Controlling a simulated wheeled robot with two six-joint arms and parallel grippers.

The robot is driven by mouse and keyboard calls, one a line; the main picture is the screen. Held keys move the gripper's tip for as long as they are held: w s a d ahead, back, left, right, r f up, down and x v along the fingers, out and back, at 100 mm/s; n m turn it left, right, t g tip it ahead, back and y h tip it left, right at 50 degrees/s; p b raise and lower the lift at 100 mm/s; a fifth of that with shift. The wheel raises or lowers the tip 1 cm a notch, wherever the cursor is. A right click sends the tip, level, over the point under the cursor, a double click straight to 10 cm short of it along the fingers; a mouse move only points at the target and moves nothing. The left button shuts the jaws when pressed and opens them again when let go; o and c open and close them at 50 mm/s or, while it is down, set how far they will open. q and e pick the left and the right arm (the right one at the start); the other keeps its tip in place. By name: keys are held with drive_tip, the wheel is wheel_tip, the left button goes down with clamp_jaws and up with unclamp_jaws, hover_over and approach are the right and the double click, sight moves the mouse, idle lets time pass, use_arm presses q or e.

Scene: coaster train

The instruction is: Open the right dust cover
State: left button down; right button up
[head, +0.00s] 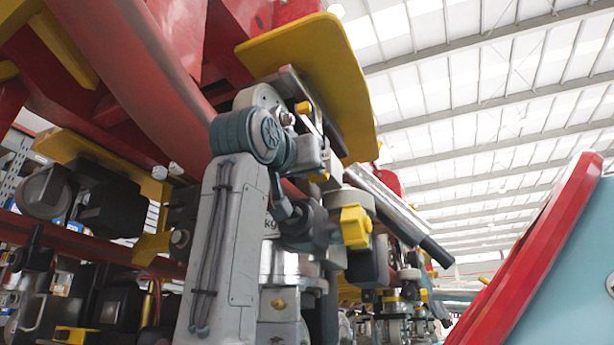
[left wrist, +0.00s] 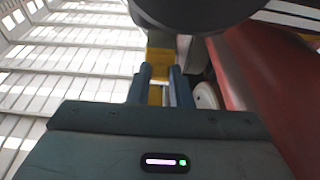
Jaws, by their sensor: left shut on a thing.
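My left gripper (head: 337,229) is at the side of the coaster train, in the middle of the head view. Its two dark fingers (left wrist: 161,84) are shut on a yellow piece (left wrist: 160,62), which shows between and beyond them in the left wrist view. A dark round part hangs just past the fingertips in the left wrist view. I cannot tell the right dust cover's outline apart from the parts around it. My right gripper is not in view.
A red curved beam (head: 145,65) and a yellow plate (head: 310,75) are overhead. A grey tube (head: 398,212) slants down right of my gripper. Dark machinery fills the left side. A red-edged teal panel (head: 570,270) stands at the right.

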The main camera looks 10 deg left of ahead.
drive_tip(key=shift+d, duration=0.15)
use_arm(q)
drive_tip(key=c, duration=1.3)
unclamp_jaws()
drive_tip(key=shift+s+f, duration=0.1)
drive_tip(key=shift+s, duration=0.1)
drive_tip(key=b+v, duration=0.5)
drive_tip(key=v, duration=0.5)
drive_tip(key=shift+s+a, duration=0.15)
drive_tip(key=shift+s, duration=0.05)
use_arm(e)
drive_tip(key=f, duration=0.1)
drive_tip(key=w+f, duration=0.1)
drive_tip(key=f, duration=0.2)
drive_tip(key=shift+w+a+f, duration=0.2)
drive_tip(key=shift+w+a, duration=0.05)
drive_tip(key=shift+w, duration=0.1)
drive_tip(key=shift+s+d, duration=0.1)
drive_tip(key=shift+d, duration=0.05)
